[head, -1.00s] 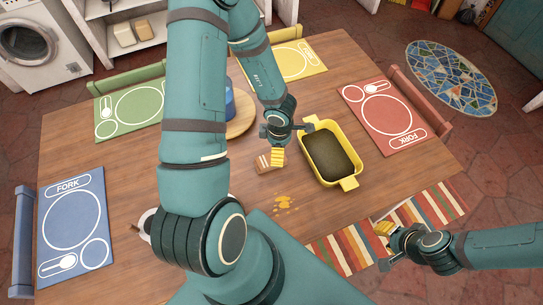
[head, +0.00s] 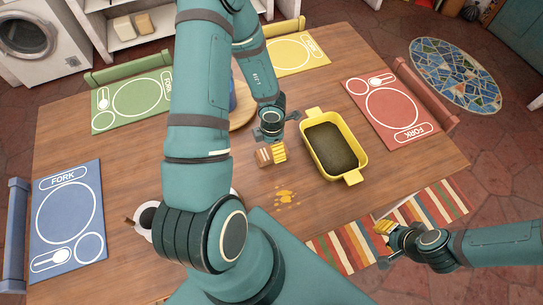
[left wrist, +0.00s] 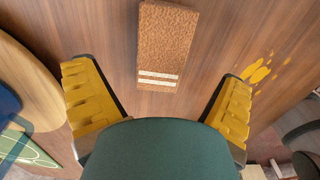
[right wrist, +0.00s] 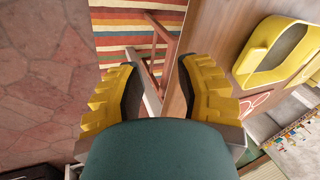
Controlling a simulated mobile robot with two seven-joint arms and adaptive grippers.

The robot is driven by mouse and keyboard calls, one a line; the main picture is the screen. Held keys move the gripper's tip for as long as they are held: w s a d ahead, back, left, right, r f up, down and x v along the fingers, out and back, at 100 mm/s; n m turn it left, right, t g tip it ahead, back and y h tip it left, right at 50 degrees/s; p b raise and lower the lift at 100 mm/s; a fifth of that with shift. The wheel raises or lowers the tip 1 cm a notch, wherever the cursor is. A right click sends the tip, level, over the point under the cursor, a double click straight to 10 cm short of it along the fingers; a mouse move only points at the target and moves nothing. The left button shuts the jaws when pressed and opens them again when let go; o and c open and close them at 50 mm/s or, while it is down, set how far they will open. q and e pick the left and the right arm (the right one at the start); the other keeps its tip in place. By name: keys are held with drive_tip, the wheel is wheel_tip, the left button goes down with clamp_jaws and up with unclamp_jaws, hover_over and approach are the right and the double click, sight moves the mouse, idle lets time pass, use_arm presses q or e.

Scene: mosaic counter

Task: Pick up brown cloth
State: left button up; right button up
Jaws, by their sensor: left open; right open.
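The brown cloth (head: 264,156) lies folded on the wooden table, with pale stripes near one end. My left gripper (head: 273,147) is above the table close to the cloth, open and empty. In the left wrist view its yellow fingers are spread wide, with the cloth's striped end between and beyond them. My right gripper (head: 384,246) is open and empty by the table's front right edge, far from the cloth.
A yellow dish (head: 352,177) stands right of the cloth. Yellow spill spots (head: 286,197) lie in front of it. A round wooden board (head: 242,117) with a blue item is behind my left arm. A white cup (head: 146,222) is at left. Striped cloth or rug (head: 345,247) shows at front right.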

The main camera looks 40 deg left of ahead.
sight(271, 154)
use_arm(q)
drive_tip(key=shift+s+f+b, duration=0.2)
drive_tip(key=shift+f+b, duration=1.8)
drive_tip(key=shift+f, duration=0.65)
drive_tip(key=c, duration=1.3)
